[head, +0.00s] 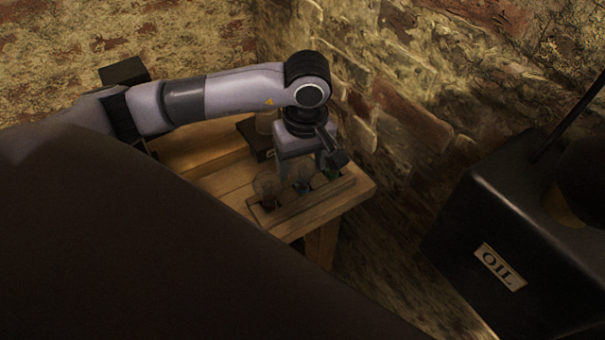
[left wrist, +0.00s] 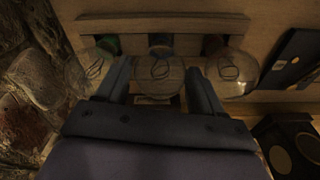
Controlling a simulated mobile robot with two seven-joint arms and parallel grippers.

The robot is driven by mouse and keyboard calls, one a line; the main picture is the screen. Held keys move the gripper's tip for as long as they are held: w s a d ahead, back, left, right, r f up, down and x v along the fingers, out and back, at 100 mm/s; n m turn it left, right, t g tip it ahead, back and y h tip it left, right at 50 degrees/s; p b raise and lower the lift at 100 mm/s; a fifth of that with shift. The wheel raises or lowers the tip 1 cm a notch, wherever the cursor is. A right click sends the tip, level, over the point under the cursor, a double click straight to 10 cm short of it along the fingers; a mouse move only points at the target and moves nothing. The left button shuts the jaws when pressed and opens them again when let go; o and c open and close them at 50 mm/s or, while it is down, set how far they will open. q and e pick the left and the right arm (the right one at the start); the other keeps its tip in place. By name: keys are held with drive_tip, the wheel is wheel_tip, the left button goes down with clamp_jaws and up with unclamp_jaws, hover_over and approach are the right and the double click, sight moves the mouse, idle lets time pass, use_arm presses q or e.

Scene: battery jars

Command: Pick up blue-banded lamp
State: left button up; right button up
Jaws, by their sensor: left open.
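Three clear glass lamps stand in a row in a slotted wooden rack (head: 323,194) on a wooden bench. In the left wrist view the middle lamp (left wrist: 158,88) has a dark band that looks bluish; I take it as the blue-banded lamp. The lamp to its left (left wrist: 82,72) has a green band, the one to its right (left wrist: 236,72) a dark brownish one. My left gripper (left wrist: 160,80) is open, with its fingers on either side of the middle lamp. Contact is not clear. In the head view my left gripper (head: 318,170) partly hides the lamps.
A brick wall (head: 400,110) rises close beside the bench. A black box labelled OIL (head: 500,230) stands at the right.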

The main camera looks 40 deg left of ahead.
use_arm(q)
drive_tip(key=c, duration=0.9)
drive_tip(key=shift+r, duration=0.1)
